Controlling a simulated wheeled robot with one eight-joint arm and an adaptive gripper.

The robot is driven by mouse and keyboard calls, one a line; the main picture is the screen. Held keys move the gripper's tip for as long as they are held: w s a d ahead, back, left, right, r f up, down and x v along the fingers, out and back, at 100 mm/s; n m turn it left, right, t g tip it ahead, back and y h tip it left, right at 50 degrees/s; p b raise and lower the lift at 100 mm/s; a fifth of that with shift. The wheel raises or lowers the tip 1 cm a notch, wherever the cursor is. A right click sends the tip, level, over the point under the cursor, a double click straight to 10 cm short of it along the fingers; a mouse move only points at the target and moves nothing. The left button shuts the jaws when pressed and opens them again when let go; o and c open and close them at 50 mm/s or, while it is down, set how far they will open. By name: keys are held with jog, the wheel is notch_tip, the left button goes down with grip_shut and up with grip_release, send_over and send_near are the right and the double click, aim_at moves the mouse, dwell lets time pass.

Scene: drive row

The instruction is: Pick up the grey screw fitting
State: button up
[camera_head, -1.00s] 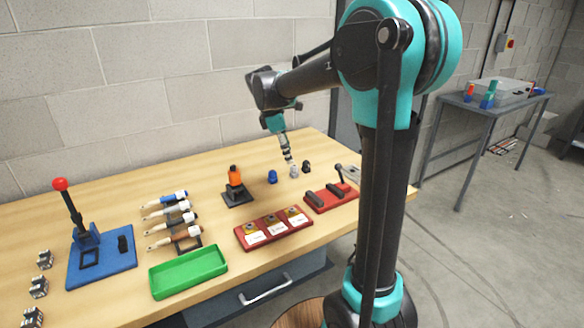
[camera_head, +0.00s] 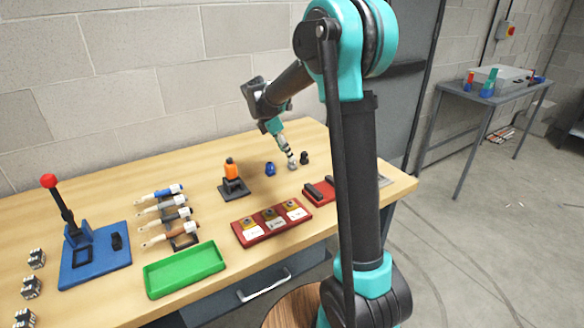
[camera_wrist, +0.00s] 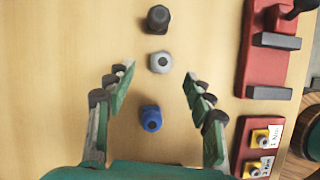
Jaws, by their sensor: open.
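The grey screw fitting (camera_wrist: 161,63) stands on the wooden table, between a black fitting (camera_wrist: 158,19) and a blue fitting (camera_wrist: 151,118) in the wrist view. My gripper (camera_wrist: 157,77) is open and empty, with one finger on either side of the line of fittings. The grey fitting lies just past the fingertips in that view, roughly midway between them. In the head view my gripper (camera_head: 290,155) is low over the table, and the grey fitting (camera_head: 292,166) is at its tip, partly covered by it.
A red block with a dark handle (camera_wrist: 268,50) and a red tray of labelled parts (camera_wrist: 242,150) lie to the right in the wrist view. An orange-topped part on a black stand (camera_head: 232,175) and a green tray (camera_head: 185,271) are farther left in the head view.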

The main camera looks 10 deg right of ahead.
aim_at(292, 166)
jog(key=shift+x, duration=2.95)
jog(key=shift+d+r, duration=0.1)
jog(key=shift+d, duration=0.05)
jog(key=shift+c, duration=0.2)
grip_shut()
